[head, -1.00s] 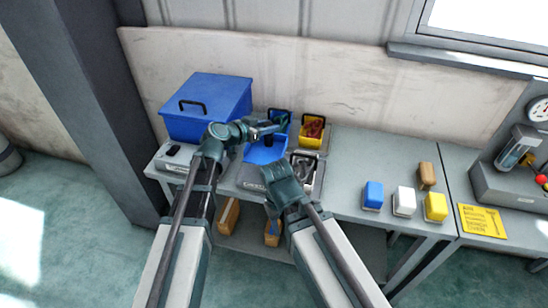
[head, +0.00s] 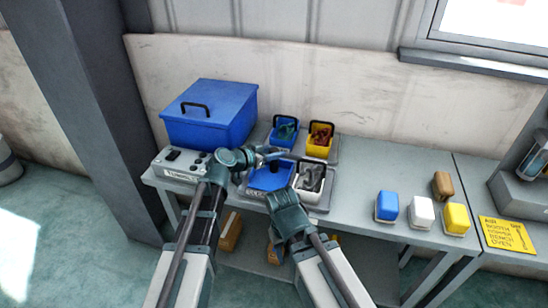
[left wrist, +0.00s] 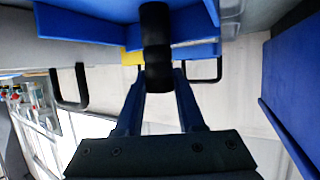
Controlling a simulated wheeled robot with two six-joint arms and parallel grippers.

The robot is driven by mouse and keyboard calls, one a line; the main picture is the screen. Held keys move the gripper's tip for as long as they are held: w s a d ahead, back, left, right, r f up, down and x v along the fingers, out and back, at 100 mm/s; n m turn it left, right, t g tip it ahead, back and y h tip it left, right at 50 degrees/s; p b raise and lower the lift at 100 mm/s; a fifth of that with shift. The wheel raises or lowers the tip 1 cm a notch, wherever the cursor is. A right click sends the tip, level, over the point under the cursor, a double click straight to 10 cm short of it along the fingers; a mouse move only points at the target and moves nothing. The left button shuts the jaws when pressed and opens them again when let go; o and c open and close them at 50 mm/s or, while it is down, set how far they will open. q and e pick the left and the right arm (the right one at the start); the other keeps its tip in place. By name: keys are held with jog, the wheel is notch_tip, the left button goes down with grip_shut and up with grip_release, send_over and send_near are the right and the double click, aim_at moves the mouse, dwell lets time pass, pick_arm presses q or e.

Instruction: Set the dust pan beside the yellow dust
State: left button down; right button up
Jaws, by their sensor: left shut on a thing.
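The dust pan (head: 268,178) is blue, with a black handle, and shows at the left part of the bench, left of the white bin. My left gripper (head: 270,157) is shut on its handle. In the left wrist view, the black handle (left wrist: 157,50) is between the fingers and the blue pan (left wrist: 100,28) fills the top. I cannot tell whether the pan touches what is under it. A yellow block (head: 457,219), likely the yellow dust item, stands on the right part of the bench. My right gripper (head: 284,198) is near the white bin; its jaws are not clear.
A blue lidded box (head: 210,115) stands at the back left. A blue bin (head: 284,132), a yellow bin (head: 319,140) and a white bin (head: 310,181) stand close by. Blue (head: 387,206), white (head: 421,212) and brown (head: 443,186) blocks stand near the yellow one. The bench between is clear.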

pick_arm(q)
jog(key=shift+r, duration=0.1)
jog(key=c, duration=0.5)
grip_release()
jog(key=p+v, duration=0.4)
jog(key=v, duration=0.8)
jog(key=shift+p, duration=0.35)
